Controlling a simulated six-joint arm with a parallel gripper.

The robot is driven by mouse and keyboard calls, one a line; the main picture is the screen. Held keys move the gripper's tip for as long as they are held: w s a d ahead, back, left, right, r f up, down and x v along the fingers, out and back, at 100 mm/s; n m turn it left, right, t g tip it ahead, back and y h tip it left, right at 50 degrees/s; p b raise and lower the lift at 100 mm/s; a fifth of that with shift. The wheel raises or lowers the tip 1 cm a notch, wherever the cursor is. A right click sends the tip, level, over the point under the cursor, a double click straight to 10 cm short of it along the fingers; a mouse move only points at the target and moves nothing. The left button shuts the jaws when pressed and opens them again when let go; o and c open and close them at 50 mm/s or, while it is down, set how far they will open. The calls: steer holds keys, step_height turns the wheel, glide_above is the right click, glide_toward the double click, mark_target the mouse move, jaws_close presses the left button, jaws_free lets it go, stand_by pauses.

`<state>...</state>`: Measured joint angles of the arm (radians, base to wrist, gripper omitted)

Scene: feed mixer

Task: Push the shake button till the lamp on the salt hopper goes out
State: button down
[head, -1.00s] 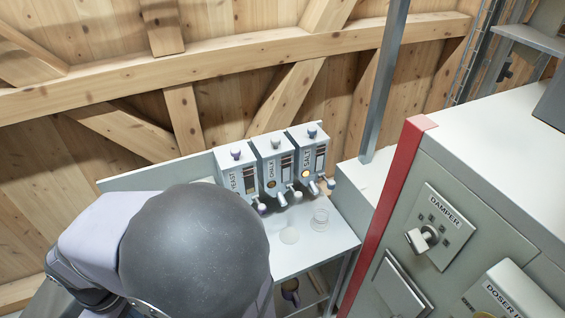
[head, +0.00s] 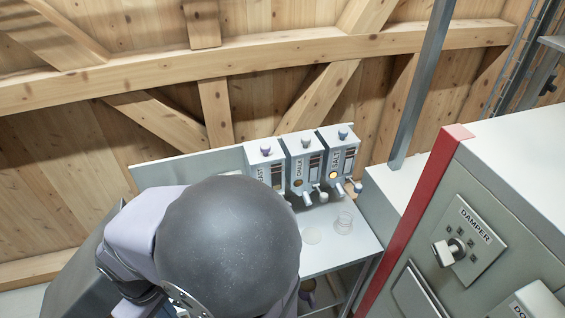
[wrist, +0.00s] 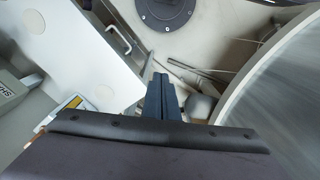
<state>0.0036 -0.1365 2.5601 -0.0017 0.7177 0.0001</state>
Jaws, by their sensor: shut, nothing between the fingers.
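The salt hopper (head: 346,151) is the rightmost of three pale hoppers on a shelf in the head view. Its round lamp (head: 334,175) glows orange. My gripper (wrist: 161,80) is in the wrist view, its dark fingers shut with nothing between them. It is hidden in the head view, where my arm fills the lower middle. A grey box (wrist: 12,92) with a partly cut-off label starting "SH" is at the left edge of the wrist view, apart from my fingers. I cannot make out the shake button for certain.
The chalk hopper (head: 303,150) and the yeast hopper (head: 266,153) stand left of salt; my arm partly covers yeast. A red-edged cabinet with a damper switch (head: 450,250) is at right. A large round drum (wrist: 285,110) fills the wrist view's right.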

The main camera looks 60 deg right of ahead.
steer(key=s+d+f+m+b, duration=0.15)
steer(key=d+f+m, duration=0.3)
steer(key=d, duration=0.55)
steer(key=w+d+r+m+t+h+b, duration=0.1)
steer(key=w+d+r+m, duration=0.2)
steer(key=d, duration=0.6)
steer(key=w+d+r+m, duration=0.2)
steer(key=w+d+r, duration=0.15)
steer(key=d, duration=0.65)
steer(key=w+d+r+t+h, duration=0.1)
steer(key=w+d+r+h, duration=0.1)
steer(key=w+d+r, duration=0.5)
step_height(320, 180, up, 8)
steer(key=s+d, duration=0.1)
steer(key=shift+s+d+r+y, duration=0.25)
steer(key=shift+s+d+y, duration=0.05)
steer(key=shift+y, duration=0.1)
steer(key=shift+n, duration=0.25)
steer(key=shift+f, duration=0.1)
